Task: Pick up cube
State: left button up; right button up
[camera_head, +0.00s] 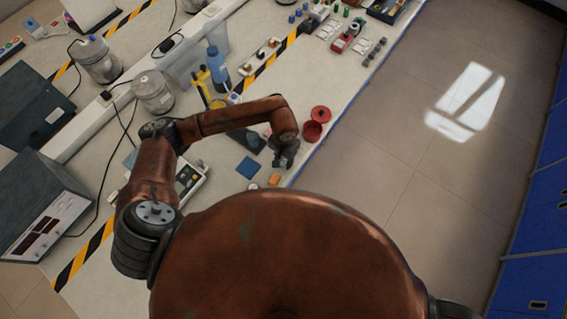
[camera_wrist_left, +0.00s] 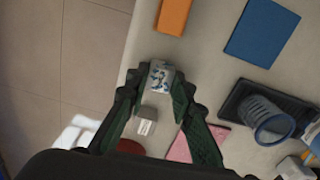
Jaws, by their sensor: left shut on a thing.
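A small cube (camera_wrist_left: 160,77) with a white and blue-grey pattern sits between the fingertips of my left gripper (camera_wrist_left: 161,84) in the left wrist view. The left gripper is shut on it. In the head view the left gripper (camera_head: 285,155) is over the right edge of the workbench, beside the red dishes; the cube cannot be made out there. A small grey block (camera_wrist_left: 148,114) with a white label shows below the held cube, between the fingers in the picture. My right gripper is in neither view.
An orange block (camera_wrist_left: 173,15), a blue square (camera_wrist_left: 262,32), a black tray (camera_wrist_left: 236,98) bearing a clear cup, and a pink pad (camera_wrist_left: 198,143) surround the gripper. Red dishes (camera_head: 313,131) stand near the bench edge. Bare floor (camera_head: 400,170) lies right of the bench.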

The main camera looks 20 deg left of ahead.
pick_arm(q)
grip_shut()
